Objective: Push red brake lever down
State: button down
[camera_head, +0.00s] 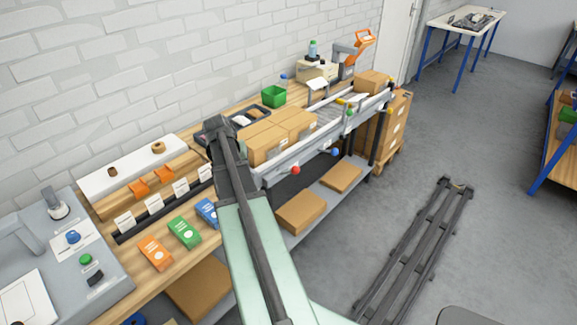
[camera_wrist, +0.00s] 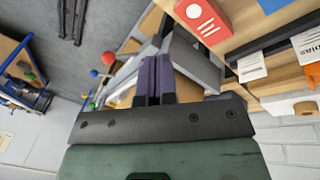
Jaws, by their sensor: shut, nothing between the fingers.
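The red ball knob of the brake lever (camera_head: 295,170) sits on the near side rail of the conveyor in the head view. Its stem is too small to make out clearly. The red knob also shows in the wrist view (camera_wrist: 108,57), left of the fingers and apart from them. My gripper (camera_wrist: 153,62) is shut and empty, with its two dark fingers side by side in front of the conveyor frame. In the head view my arm reaches over the bench to the left of the knob, and the fingers cannot be made out there.
A blue knob (camera_head: 335,152) and a green knob (camera_head: 350,112) are farther along the rail. Cardboard boxes (camera_head: 265,142) stand on the conveyor. Orange, green and blue cartons (camera_head: 184,232) lie on the bench left of my arm. The floor to the right is partly clear.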

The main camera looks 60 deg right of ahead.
jog(key=s+d+r+m+g+h, duration=0.1)
jog(key=d+m, duration=0.5)
jog(key=d, duration=0.9)
jog(key=shift+s+r+m+g+h, duration=0.15)
jog(key=shift+s+m+g+h, duration=0.2)
jog(key=shift+h, duration=0.25)
jog(key=s+b+x, duration=0.1)
jog(key=b+x, duration=1)
jog(key=x, duration=0.2)
jog(key=shift+s+b, duration=0.3)
jog(key=shift+s, duration=0.1)
jog(key=shift+a, duration=0.15)
